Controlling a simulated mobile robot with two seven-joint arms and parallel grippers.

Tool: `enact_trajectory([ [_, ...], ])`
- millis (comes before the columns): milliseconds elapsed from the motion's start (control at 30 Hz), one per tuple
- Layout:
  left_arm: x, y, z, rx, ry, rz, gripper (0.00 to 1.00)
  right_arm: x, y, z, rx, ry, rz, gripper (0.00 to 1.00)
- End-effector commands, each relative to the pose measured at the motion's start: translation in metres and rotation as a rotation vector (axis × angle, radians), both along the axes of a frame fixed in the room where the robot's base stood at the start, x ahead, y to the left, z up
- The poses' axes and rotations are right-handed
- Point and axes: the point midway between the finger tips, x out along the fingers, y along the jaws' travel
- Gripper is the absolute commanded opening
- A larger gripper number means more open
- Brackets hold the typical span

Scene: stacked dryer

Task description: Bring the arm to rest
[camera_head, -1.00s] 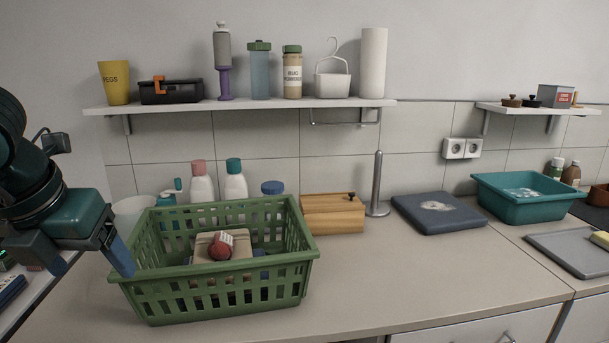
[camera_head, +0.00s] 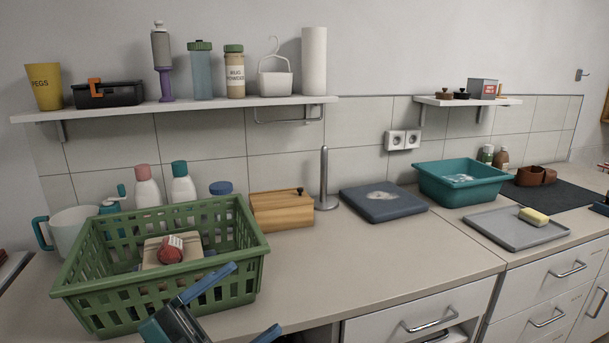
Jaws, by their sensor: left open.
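My left gripper (camera_head: 256,296) is at the bottom of the head view, low in front of the green laundry basket (camera_head: 155,297). Its two blue fingers are spread apart with nothing between them. One finger overlaps the basket's front wall in the picture; I cannot tell whether it touches. The rest of the left arm is out of the frame below. My right gripper is not in view.
The basket holds a red ball-like item (camera_head: 171,250) on a beige block. A wooden box (camera_head: 282,211), a steel upright holder (camera_head: 324,180), a dark blue slab (camera_head: 383,204) and a teal tub (camera_head: 462,183) stand along the counter (camera_head: 400,258). The counter's front middle is clear.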

Motion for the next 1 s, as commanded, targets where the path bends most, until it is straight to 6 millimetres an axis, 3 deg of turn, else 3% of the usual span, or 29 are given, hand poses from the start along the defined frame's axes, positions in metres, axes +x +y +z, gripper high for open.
enact_trajectory([
  [100, 0.028, 0.026, -0.076, -0.158, 0.374, 0.256, 0.76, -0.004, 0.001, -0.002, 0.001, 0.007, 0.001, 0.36],
  [200, 0.028, 0.045, -0.15, -0.207, 0.665, 0.434, 0.76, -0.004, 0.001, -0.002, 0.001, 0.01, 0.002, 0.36],
  [267, 0.017, 0.053, -0.194, -0.213, 0.829, 0.52, 0.76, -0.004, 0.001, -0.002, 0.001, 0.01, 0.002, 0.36],
  [300, 0.007, 0.057, -0.222, -0.211, 0.933, 0.567, 0.76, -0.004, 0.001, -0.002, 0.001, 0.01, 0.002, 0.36],
  [400, -0.025, 0.062, -0.28, -0.192, 1.16, 0.654, 0.76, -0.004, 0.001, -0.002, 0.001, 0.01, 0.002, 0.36],
  [500, -0.056, 0.063, -0.321, -0.17, 1.332, 0.705, 0.76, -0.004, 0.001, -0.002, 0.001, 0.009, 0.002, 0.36],
  [600, -0.079, 0.062, -0.344, -0.151, 1.441, 0.73, 0.76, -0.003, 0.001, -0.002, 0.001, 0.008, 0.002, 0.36],
  [700, -0.09, 0.061, -0.354, -0.139, 1.49, 0.739, 0.76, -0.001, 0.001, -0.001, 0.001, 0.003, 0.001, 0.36],
  [1000, -0.092, 0.061, -0.356, -0.137, 1.499, 0.741, 0.76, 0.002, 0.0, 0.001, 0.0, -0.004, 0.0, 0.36],
])
